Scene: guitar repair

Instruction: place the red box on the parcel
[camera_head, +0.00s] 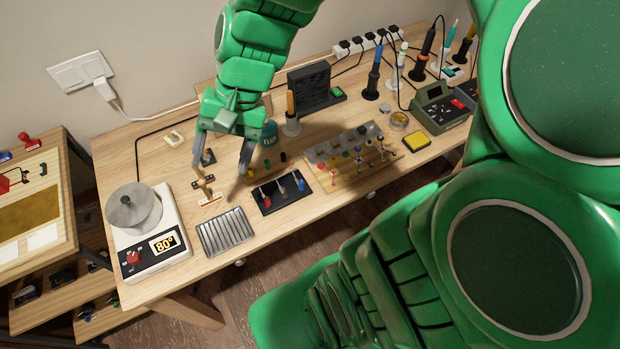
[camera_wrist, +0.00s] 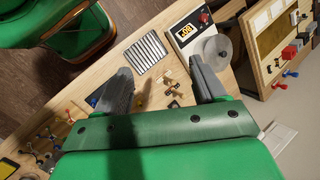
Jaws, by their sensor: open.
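My gripper (camera_head: 222,157) is open above the workbench, with its fingers apart around the small brass and wooden parts. In the wrist view, my gripper (camera_wrist: 160,78) shows nothing held between its fingers. A small red boxy item (camera_wrist: 289,52) lies on the side stand at the right of the wrist view; I cannot tell if it is the red box. The head view shows a red item (camera_head: 29,141) at the stand's back edge. I cannot make out a parcel for certain in either view.
A grey round hotplate (camera_head: 134,208) with an 80° display stands left on the workbench (camera_head: 160,140). A ribbed metal tray (camera_head: 225,231), a black tool tray (camera_head: 266,203) and a flux jar (camera_head: 269,134) are close to my gripper. The wooden side stand (camera_head: 62,215) is at left.

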